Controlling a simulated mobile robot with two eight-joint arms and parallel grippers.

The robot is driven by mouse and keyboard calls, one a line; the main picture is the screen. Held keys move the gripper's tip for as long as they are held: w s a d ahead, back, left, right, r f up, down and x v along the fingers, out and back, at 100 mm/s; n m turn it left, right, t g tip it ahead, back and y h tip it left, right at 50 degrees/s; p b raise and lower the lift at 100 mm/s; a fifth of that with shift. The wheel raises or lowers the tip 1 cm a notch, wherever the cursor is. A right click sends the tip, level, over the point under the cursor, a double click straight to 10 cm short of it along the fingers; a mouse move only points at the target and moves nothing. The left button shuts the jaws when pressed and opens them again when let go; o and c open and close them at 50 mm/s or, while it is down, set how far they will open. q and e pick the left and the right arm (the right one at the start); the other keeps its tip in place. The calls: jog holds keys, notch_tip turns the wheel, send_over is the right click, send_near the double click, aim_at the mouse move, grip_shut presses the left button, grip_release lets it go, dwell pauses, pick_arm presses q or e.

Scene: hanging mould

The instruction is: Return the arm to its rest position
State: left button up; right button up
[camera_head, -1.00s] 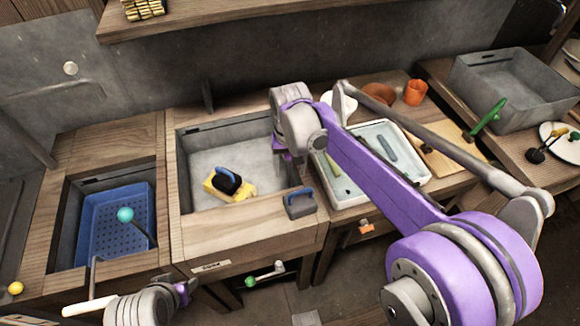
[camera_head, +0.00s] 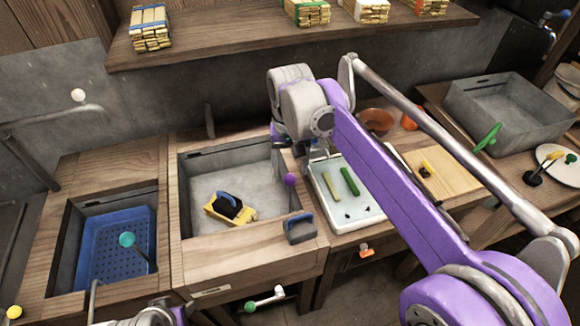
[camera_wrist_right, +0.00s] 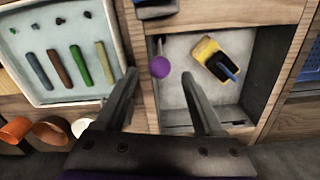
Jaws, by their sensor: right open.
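My right arm comes in from the lower right in the head view. Its gripper (camera_head: 280,138) is partly hidden behind the wrist, at the right side of the grey sink (camera_head: 290,166). In the right wrist view the two fingers of this gripper (camera_wrist_right: 160,75) stand wide apart. Nothing is clamped between them. A purple ball (camera_wrist_right: 160,67) shows beyond the fingertips; it also shows in the head view (camera_head: 290,180). A grey and purple part of my left arm shows at the bottom left, but its gripper does not show.
A yellow and black block with a blue handle (camera_head: 228,206) lies in the sink. A blue basket (camera_head: 112,243) sits to the left. A white tray (camera_head: 365,222) with coloured sticks lies right of the sink. A wooden shelf (camera_head: 250,45) with bundles hangs above, and a grey bin (camera_head: 500,95) stands at right.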

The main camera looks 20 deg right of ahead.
jog(key=shift+s+d+r, duration=0.1)
jog(key=shift+s, duration=0.2)
jog(key=s+d+f+t+p, duration=0.1)
jog(key=s+p, duration=0.1)
jog(key=s, duration=0.4)
jog(key=s+d+f+n+t+p, duration=0.1)
jog(key=s+d+f+t+p, duration=0.1)
jog(key=s, duration=0.5)
jog(key=s+d+f+t+p, duration=0.1)
jog(key=s+f+t+p, duration=0.1)
jog(key=s, duration=0.4)
jog(key=shift+s+d+n+p, duration=0.3)
jog(key=shift+n+p, duration=0.1)
jog(key=shift+p, duration=0.3)
